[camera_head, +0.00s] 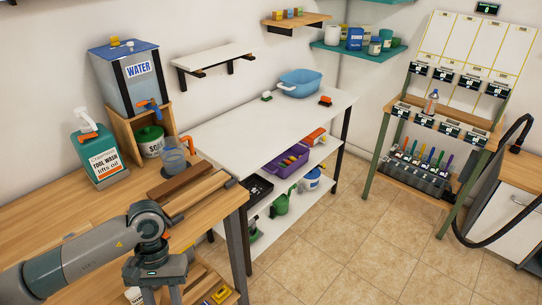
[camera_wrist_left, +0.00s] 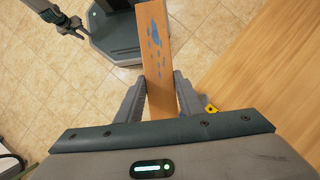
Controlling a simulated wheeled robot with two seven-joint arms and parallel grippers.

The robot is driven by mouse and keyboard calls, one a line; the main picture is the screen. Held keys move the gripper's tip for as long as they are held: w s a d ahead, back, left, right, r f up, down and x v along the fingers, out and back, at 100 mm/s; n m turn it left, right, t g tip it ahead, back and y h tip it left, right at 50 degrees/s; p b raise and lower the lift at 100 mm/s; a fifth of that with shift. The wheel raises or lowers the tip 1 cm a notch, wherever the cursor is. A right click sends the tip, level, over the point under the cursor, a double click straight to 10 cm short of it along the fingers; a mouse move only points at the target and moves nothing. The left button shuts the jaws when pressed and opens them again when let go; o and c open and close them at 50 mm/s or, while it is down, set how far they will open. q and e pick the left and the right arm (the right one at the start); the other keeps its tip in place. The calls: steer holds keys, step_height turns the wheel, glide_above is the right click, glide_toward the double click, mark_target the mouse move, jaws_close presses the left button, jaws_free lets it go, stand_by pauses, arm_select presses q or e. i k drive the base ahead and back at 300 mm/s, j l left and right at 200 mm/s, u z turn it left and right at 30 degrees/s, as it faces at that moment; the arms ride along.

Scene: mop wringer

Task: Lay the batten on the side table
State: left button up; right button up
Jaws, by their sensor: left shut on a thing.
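The batten (camera_wrist_left: 157,62) is a flat strip of orange-brown wood with blue stains near its far end. In the left wrist view it lies between the fingers of my left gripper (camera_wrist_left: 158,98), which is shut on it. The batten points away from the gripper, above the tiled floor beside a wooden surface. In the head view my left gripper (camera_head: 160,285) hangs at the workbench's front edge; the batten cannot be made out there. A white-topped table (camera_head: 245,118) with lower shelves stands beyond the workbench. My right gripper (camera_wrist_left: 70,27) appears in the left wrist view, its fingers apart and empty.
The wooden workbench (camera_head: 85,215) carries a water tank (camera_head: 125,80), a tool wash jug (camera_head: 100,155) and brown boards (camera_head: 180,183). A blue basin (camera_head: 300,83) and small items stand at the white top's far side; its middle and near part are clear.

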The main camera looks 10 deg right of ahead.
mark_target(296, 120)
steer(key=z, duration=1.2)
steer(key=i, duration=3.75)
steer(key=u, duration=1.95)
